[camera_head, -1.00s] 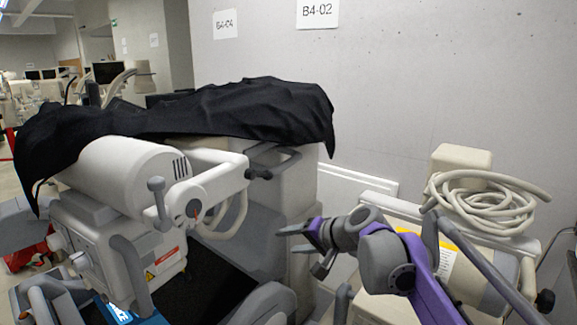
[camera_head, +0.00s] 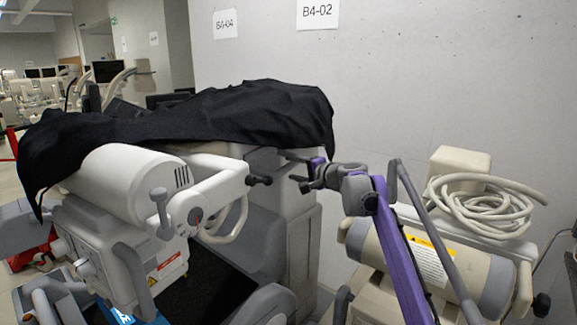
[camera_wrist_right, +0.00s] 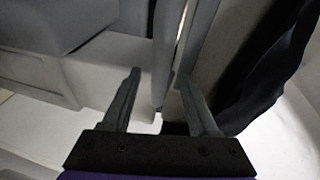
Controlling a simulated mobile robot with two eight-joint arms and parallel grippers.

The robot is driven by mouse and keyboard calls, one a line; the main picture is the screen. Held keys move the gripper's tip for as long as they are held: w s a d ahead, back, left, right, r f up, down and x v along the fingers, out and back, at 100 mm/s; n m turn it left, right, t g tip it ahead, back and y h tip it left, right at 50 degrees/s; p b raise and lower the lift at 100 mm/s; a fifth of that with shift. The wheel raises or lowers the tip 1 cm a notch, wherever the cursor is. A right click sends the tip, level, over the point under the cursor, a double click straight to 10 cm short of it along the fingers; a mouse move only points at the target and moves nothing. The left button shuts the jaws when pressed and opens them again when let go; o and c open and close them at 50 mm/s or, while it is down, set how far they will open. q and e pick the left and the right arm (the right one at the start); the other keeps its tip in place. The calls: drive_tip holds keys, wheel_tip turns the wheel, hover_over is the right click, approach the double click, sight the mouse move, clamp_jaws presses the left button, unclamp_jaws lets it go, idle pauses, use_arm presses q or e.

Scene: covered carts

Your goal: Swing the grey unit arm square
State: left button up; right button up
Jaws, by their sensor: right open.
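The grey unit (camera_head: 120,185) stands at the left, with a white cylinder on top and a pale arm (camera_head: 215,192) that reaches right and ends in a dark knob (camera_head: 260,180). My right gripper (camera_head: 293,168) is open, just right of the knob and in front of the grey column, below the black cloth. I see no contact with the knob. In the right wrist view the open fingers (camera_wrist_right: 162,100) point at pale grey panels, with a grey bar (camera_wrist_right: 166,45) beyond the gap. It is unclear which part that bar is. My left gripper is out of view.
A black cloth (camera_head: 220,115) drapes over the top of the unit and shows close beside the right finger in the wrist view. A second cart (camera_head: 400,255) with a coiled hose (camera_head: 485,205) stands at the right.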

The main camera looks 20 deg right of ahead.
drive_tip(key=shift+x, duration=1.45)
clamp_jaws()
idle(0.4)
